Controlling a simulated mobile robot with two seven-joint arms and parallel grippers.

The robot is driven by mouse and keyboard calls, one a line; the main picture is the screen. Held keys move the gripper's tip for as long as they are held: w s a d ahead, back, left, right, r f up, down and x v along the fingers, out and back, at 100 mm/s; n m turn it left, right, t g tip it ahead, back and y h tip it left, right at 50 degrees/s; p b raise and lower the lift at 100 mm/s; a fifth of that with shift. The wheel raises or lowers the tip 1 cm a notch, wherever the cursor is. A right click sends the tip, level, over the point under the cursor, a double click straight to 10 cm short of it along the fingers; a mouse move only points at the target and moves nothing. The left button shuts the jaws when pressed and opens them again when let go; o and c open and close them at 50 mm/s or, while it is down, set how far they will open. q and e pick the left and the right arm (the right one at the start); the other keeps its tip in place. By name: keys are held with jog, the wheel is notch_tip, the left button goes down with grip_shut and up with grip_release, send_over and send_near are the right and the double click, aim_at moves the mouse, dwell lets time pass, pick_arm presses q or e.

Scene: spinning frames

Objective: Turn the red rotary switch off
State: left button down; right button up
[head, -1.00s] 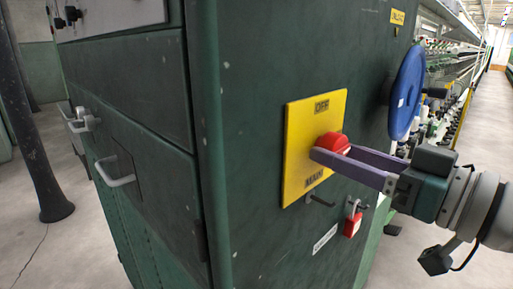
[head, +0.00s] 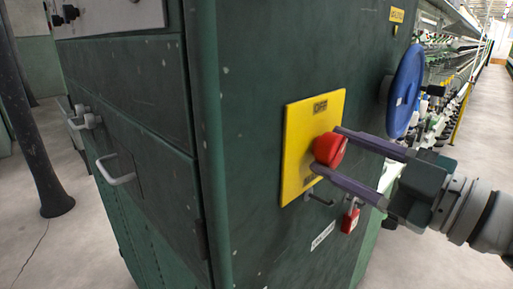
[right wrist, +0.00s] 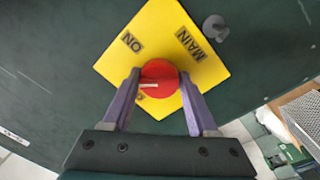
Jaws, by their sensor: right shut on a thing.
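The red rotary switch (head: 329,150) sits on a yellow plate (head: 298,140) on the side of the green machine. My right gripper (head: 329,148) is shut on it, one finger above and one below in the head view. In the right wrist view, the fingers flank the red knob (right wrist: 160,72), and its white mark points left in the picture. "OFF" shows at the plate's top in the head view; "ON" and "MAIN" show in the right wrist view. My left gripper is not in view.
A red padlock (head: 350,219) hangs below the plate on the right. A blue disc (head: 406,92) stands out from the machine beyond my gripper. A dark column (head: 40,150) is at left. The aisle floor (head: 475,150) on the right is clear.

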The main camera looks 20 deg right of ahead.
jog(key=n, duration=0.3)
jog(key=shift+n, duration=0.4)
jog(key=shift+n+y+b, duration=0.3)
jog(key=shift+n+b, duration=0.1)
jog(key=shift+n, duration=1.7)
jog(key=shift+r+n, duration=0.1)
jog(key=shift+n, duration=0.2)
jog(key=o, duration=1.4)
jog(key=shift+c, duration=0.2)
jog(key=shift+d, duration=0.1)
